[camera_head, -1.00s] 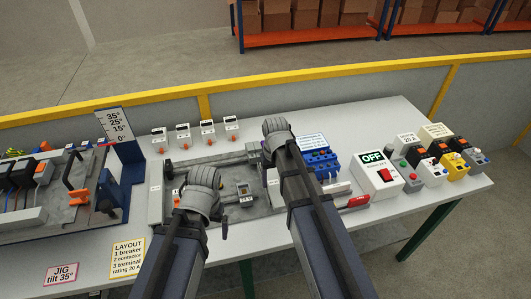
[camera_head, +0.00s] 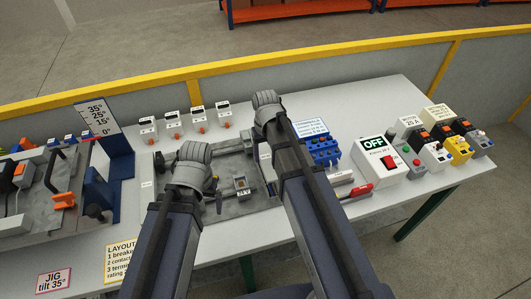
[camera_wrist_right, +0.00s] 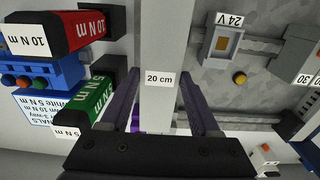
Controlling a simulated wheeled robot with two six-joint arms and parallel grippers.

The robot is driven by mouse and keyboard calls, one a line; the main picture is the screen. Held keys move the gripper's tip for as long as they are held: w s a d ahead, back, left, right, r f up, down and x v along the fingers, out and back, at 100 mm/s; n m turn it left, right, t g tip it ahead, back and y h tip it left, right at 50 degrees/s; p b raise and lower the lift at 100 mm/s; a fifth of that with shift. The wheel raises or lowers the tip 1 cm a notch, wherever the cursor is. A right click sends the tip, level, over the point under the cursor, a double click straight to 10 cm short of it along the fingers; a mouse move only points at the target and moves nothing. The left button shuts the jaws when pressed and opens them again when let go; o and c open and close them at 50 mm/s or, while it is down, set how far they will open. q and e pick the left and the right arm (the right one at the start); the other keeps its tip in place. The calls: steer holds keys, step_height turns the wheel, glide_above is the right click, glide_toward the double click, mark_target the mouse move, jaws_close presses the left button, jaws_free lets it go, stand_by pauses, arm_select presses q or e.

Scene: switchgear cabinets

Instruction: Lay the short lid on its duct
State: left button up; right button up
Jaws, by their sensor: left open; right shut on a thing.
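A light grey strip (camera_wrist_right: 160,40) with a "20 cm" label runs between the purple fingers of my right gripper (camera_wrist_right: 162,112) in the right wrist view. I take it to be the short lid; the gripper is shut on it. In the head view a pale edge of it shows beside my right arm (camera_head: 264,160), whose links hide the fingers. My left gripper (camera_head: 217,203) is open over the grey panel, mostly hidden by its own wrist. I cannot tell the lid's duct apart; the strip covers what lies under it.
The grey panel (camera_head: 250,206) carries rails and a "24 V" part (camera_head: 242,186). Red (camera_wrist_right: 52,32) and green (camera_wrist_right: 92,104) torque tools stand left of the strip. A blue terminal block (camera_head: 323,150) and an OFF box (camera_head: 380,161) are to the right. A tilt jig (camera_head: 120,165) stands left.

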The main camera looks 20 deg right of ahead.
arm_select(q)
steer(key=shift+f+b, duration=2.45)
steer(key=shift+f, duration=0.15)
arm_select(e)
steer(key=shift+f, duration=2.6)
arm_select(q)
steer(key=shift+f, duration=0.3)
arm_select(e)
steer(key=shift+f, duration=0.25)
steer(key=o, duration=1.5)
steer(key=shift+c, duration=0.2)
arm_select(q)
steer(key=shift+r, duration=0.1)
arm_select(e)
steer(key=shift+r, duration=0.1)
arm_select(q)
step_height(320, 180, up, 8)
steer(key=p, duration=0.7)
arm_select(e)
step_height(320, 180, up, 8)
steer(key=shift+s+f, duration=0.1)
steer(key=shift+f, duration=0.05)
arm_select(q)
steer(key=shift+f, duration=0.3)
arm_select(e)
steer(key=shift+f, duration=0.15)
